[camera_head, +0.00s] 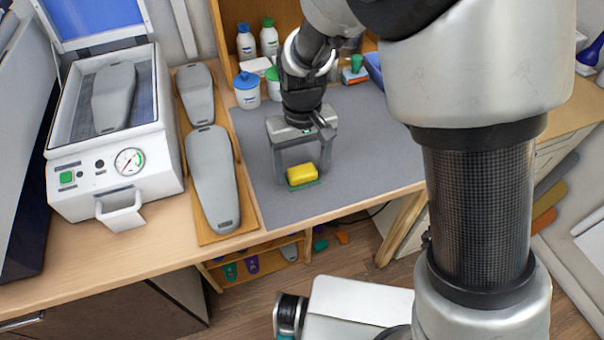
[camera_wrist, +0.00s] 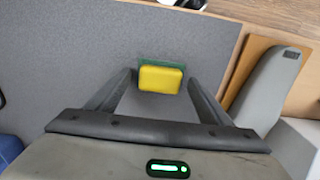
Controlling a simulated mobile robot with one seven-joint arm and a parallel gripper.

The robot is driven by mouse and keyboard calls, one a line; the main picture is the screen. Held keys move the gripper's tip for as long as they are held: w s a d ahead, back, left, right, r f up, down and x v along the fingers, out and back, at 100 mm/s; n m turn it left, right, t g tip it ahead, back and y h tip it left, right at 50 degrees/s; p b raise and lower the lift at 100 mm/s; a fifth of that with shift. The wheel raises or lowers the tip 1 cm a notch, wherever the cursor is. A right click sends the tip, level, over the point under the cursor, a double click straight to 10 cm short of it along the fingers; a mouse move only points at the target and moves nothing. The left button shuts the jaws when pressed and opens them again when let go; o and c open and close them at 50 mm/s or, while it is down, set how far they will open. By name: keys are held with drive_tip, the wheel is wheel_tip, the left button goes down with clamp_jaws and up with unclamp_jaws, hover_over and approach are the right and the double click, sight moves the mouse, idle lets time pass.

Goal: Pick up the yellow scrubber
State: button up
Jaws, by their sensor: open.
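The yellow scrubber (camera_head: 301,173) is a small yellow block with a green layer along its underside. It lies on the grey mat (camera_head: 262,200) near the table's front edge. My gripper (camera_head: 302,178) is open, with its fingers pointing down on either side of the scrubber. In the wrist view the yellow scrubber (camera_wrist: 161,79) sits between the tips of my open gripper (camera_wrist: 162,80), with a gap visible on both sides. I cannot tell how far the fingertips are above the mat.
A white press (camera_head: 110,185) with a gauge and two grey insole forms (camera_head: 212,180) on a wooden board stand left of the mat. Bottles and jars (camera_head: 247,90) stand behind my gripper. A blue bin (camera_head: 374,68) is at the back right. The mat around the scrubber is clear.

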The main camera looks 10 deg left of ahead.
sight(302, 170)
drive_tip(key=c, duration=1.2)
wheel_tip(302, 170, up, 10)
drive_tip(key=p, duration=0.1)
drive_tip(key=w+d+m+p, duration=0.1)
drive_tip(key=d+m+p, duration=0.1)
drive_tip(key=d, duration=0.6)
drive_tip(key=w+d+f+m+p, duration=0.1)
drive_tip(key=w+d+m+p, duration=0.1)
drive_tip(key=d, duration=0.6)
drive_tip(key=w+d+f+m+p, duration=0.1)
drive_tip(key=w+d+m+p, duration=0.1)
drive_tip(key=d, duration=0.5)
drive_tip(key=shift+w+d+f+p, duration=0.1)
drive_tip(key=shift+d+p, duration=0.3)
drive_tip(key=shift+p, duration=0.45)
